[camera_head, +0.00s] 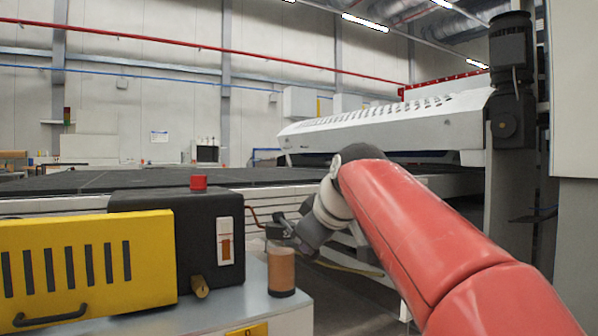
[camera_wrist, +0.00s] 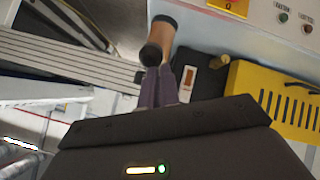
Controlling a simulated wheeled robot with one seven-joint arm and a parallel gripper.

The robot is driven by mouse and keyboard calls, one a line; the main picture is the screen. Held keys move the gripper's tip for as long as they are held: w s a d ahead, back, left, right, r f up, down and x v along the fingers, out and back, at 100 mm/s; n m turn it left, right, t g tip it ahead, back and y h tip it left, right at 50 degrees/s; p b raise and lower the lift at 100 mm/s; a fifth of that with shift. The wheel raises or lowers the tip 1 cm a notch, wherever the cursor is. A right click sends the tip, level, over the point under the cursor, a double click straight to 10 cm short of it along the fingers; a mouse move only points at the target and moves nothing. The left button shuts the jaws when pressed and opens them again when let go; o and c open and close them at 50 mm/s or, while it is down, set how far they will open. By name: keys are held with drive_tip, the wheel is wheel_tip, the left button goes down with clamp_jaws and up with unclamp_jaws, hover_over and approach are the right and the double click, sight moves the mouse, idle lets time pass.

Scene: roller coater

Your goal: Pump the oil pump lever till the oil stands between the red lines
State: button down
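A clear cylinder of orange-brown oil (camera_head: 281,268) with a dark cap and base stands on the grey cabinet beside a black box (camera_head: 205,238). The cylinder also shows in the wrist view (camera_wrist: 162,36). A white gauge plate (camera_head: 225,241) on the box has a brown window; I cannot make out red lines on it. My gripper (camera_head: 284,232) is at the cylinder's top. In the wrist view its two fingers (camera_wrist: 158,70) lie close together, tips by the dark cap. I cannot make out the pump lever, or whether the fingers hold anything.
A yellow slotted guard (camera_head: 90,265) with a handle is left of the black box. A red cap (camera_head: 198,182) tops the box and a brass plug (camera_head: 200,287) sticks out low. A copper pipe (camera_head: 252,212) runs toward the cylinder. The conveyor lies behind.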

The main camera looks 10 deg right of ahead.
drive_tip(key=shift+w+f, duration=0.15)
drive_tip(key=shift+f, duration=0.6)
drive_tip(key=shift+r, duration=0.1)
wheel_tip(320, 180, up, 5)
drive_tip(key=a+p, duration=0.2)
drive_tip(key=p, duration=0.3)
drive_tip(key=s+d+r+b, duration=0.1)
drive_tip(key=s+d+r, duration=0.1)
drive_tip(key=s, duration=0.8)
drive_tip(key=shift+s, duration=0.2)
drive_tip(key=shift+r, duration=0.1)
